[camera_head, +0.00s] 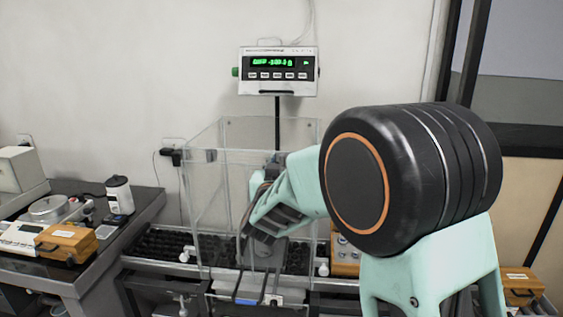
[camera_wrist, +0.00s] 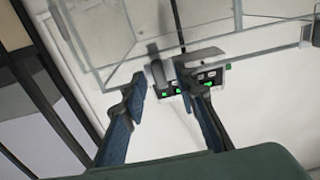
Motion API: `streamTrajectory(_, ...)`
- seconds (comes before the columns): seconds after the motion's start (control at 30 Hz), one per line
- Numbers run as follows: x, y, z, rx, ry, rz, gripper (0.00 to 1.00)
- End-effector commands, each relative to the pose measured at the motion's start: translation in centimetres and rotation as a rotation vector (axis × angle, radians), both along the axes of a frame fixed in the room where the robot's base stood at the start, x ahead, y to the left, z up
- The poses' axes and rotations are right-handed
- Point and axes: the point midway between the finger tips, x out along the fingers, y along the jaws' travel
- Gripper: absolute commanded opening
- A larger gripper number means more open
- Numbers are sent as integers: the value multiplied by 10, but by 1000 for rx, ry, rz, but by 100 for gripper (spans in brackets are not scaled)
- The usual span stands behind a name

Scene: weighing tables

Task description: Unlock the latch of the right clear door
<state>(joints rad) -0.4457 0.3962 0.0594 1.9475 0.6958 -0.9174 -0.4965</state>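The clear case (camera_head: 205,200) stands on the bench, and my arm covers much of its front and right side. A clear pane with pale edges (camera_wrist: 85,45) fills the upper left of the wrist view. My gripper (camera_head: 257,288) points downward low at the case in the head view. In the wrist view my gripper (camera_wrist: 160,83) has its two blue-dark fingers apart. A grey handle-like piece (camera_wrist: 157,70), possibly the latch, shows between the fingertips; contact cannot be told. A small white fitting (camera_head: 323,268) sits at the case's lower right.
A scale display (camera_head: 278,70) with green digits stands on a post behind the case. Another white fitting (camera_head: 185,254) is at the case's lower left. The left table (camera_head: 140,205) holds a bottle (camera_head: 119,194) and wooden box (camera_head: 67,242). A wooden box (camera_head: 520,286) stands at right.

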Motion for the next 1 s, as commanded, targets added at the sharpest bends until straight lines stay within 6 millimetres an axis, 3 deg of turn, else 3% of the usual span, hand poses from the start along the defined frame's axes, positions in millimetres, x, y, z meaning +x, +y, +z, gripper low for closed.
streamTrajectory(0.17,0,0,0,0,0,0,28)
streamTrajectory(0.43,0,0,0,0,1,0,0)
streamTrajectory(1.0,0,-1,-5,107,-5,-1,0)
